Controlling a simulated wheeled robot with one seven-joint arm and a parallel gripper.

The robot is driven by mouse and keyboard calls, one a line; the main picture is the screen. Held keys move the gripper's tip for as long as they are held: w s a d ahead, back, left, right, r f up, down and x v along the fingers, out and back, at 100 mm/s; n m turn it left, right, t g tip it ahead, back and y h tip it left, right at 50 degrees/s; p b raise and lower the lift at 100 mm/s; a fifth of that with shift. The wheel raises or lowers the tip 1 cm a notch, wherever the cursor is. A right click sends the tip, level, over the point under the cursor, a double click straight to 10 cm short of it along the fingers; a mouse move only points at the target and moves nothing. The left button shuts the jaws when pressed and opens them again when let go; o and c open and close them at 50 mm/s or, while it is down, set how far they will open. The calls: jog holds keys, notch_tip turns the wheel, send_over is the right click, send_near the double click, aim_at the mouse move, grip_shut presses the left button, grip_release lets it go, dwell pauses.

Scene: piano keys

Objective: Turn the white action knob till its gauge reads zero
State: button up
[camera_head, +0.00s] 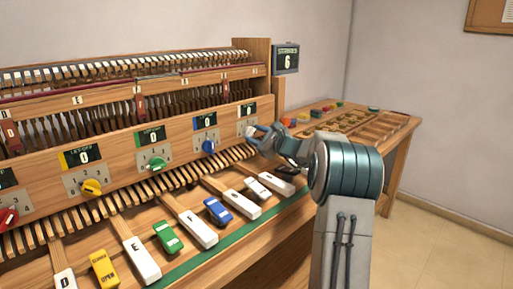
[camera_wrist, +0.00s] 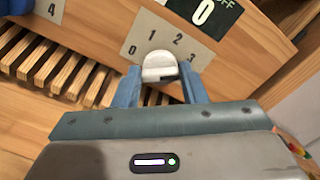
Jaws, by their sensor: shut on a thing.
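The white action knob (camera_wrist: 160,66) sits on a grey dial plate (camera_wrist: 148,38) marked with numbers, of which 0, 1, 2 and 3 show in the wrist view. My gripper (camera_wrist: 162,84) has its two blue fingers on either side of the knob, shut on it. The gauge (camera_wrist: 204,12) above this dial reads 0; its label is partly cut off. In the head view my gripper (camera_head: 256,132) is at the rightmost dial and hides most of the knob; the gauge (camera_head: 248,110) above it also shows 0.
Blue (camera_head: 208,147), green (camera_head: 157,164), yellow (camera_head: 91,187) and red (camera_head: 8,217) knobs stand in a row to the left. Coloured and white keys lie below. A strikes display (camera_head: 286,58) reads 6. A side table (camera_head: 400,123) holds small parts.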

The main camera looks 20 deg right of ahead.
jog(key=shift+f+n+b, duration=0.15)
jog(key=shift+n+b, duration=0.75)
jog(key=shift+b, duration=0.15)
jog(key=o, duration=1)
jog(key=shift+s, duration=0.1)
jog(key=v, duration=1.3)
jog(key=shift+s+d, duration=0.1)
jog(key=shift+s, duration=0.25)
